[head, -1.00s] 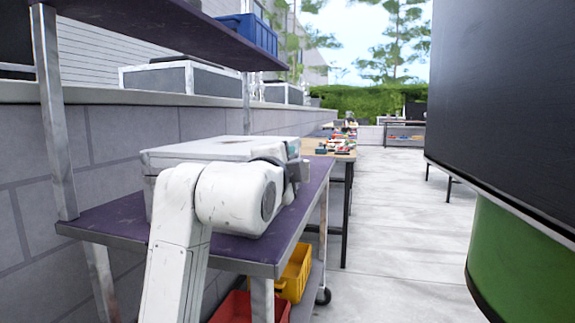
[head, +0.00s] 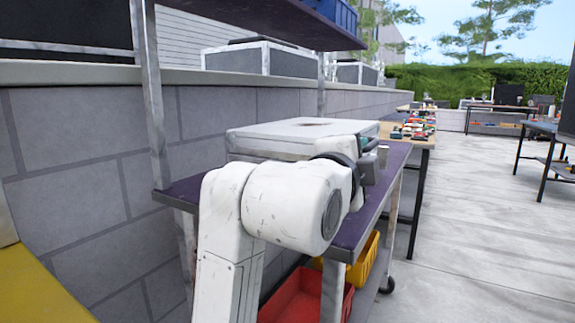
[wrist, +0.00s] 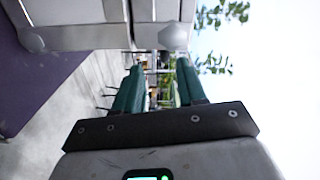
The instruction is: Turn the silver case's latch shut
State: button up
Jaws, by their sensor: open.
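The silver case (head: 290,135) lies flat with its lid down on the purple shelf (head: 180,192) of a cart in the head view. My arm covers much of its near side. In the wrist view the case (wrist: 75,37) fills the upper left, turned on its side, with metal corner pieces. I cannot make out the latch in either view. My gripper (wrist: 160,68) shows two teal fingers spread apart with nothing between them. Its fingertips are just beside the case, apparently not touching it. In the head view the gripper is mostly hidden behind my wrist.
Red (head: 305,297) and yellow (head: 365,262) bins sit on the cart's lower shelf. An upper shelf (head: 270,20) hangs over the case, held by metal posts. A grey block wall (head: 75,150) runs behind. Open paved floor (head: 465,210) lies to the right.

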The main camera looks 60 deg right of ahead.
aim_at(382, 152)
jog(key=k, duration=1)
